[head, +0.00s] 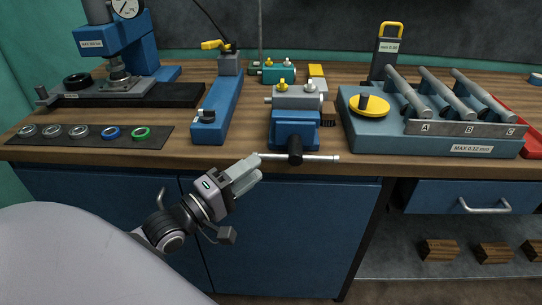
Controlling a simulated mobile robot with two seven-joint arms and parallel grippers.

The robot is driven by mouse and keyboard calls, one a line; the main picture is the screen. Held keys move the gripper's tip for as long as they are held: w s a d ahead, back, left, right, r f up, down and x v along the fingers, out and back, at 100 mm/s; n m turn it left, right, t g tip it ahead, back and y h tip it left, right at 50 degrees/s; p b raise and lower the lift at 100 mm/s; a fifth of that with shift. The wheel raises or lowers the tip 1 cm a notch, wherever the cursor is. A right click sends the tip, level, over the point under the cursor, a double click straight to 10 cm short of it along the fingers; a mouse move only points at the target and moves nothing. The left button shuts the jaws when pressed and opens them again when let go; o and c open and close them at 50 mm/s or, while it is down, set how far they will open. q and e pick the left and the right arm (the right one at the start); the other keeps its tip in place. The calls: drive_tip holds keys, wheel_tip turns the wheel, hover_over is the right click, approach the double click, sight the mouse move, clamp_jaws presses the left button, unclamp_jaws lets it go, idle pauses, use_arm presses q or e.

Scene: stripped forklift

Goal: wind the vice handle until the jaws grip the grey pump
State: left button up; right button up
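The blue vice (293,138) stands at the front edge of the wooden bench. Its silver handle bar (318,157) lies roughly level across the black screw boss (295,150) and sticks out past the bench front. The grey pump (297,97), with a yellow and a pale cap on top, sits at the top of the vice; its contact with the jaws is too small to judge. My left gripper (256,166) is at the left end of the handle, its upper fingertip overlapping that end in the picture. I cannot tell whether its fingers hold the bar. My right gripper is out of view.
A blue clamp fixture (217,112) stands left of the vice, and a grey-blue rack (378,138) with rods and a yellow knob stands right. A teal pump (278,73) is behind. A mat (90,136) with several rings lies left. Blue cabinet doors (290,225) are below.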

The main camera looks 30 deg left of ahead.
sight(272, 157)
use_arm(q)
drive_tip(key=shift+x, duration=3.25)
clamp_jaws()
